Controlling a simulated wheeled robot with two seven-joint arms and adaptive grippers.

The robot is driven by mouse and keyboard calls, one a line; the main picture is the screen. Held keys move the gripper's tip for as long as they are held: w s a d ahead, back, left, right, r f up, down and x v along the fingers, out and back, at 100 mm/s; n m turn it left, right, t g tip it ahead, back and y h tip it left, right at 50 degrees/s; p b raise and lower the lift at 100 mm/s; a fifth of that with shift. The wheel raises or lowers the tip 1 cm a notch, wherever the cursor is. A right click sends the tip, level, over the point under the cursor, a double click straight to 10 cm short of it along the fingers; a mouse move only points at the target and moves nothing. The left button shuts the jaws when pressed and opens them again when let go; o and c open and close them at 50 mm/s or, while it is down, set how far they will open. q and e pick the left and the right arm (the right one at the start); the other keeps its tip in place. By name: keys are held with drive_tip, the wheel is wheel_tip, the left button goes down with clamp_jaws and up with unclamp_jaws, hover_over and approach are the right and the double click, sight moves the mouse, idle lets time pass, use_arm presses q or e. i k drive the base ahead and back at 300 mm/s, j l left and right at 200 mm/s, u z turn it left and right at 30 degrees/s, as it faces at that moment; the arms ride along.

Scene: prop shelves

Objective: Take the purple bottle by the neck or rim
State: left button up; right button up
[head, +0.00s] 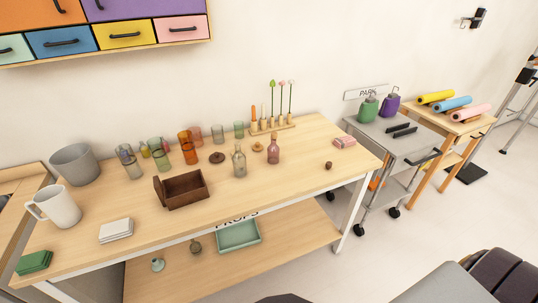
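A mauve-pink glass bottle (273,152) with a narrow neck stands upright on the long wooden table, right of a clear grey bottle (239,163). A strongly purple bottle-like container (391,106) with a dark top stands on the grey cart, right of a similar green one (368,109). From colour, I cannot tell for sure which one the task names. Nothing touches either one. Neither of my grippers can be made out in the head view.
A wooden rack with stems (272,126) stands behind the mauve bottle, with a brown open box (181,190) to its left. Several coloured glasses stand further left. The table front between box and right edge is mostly clear.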

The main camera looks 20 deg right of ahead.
sight(273, 150)
drive_tip(key=i+j+z, duration=0.3)
drive_tip(key=j, duration=1)
drive_tip(key=k+j+z, duration=0.1)
drive_tip(key=j+z, duration=0.15)
drive_tip(key=j, duration=1.05)
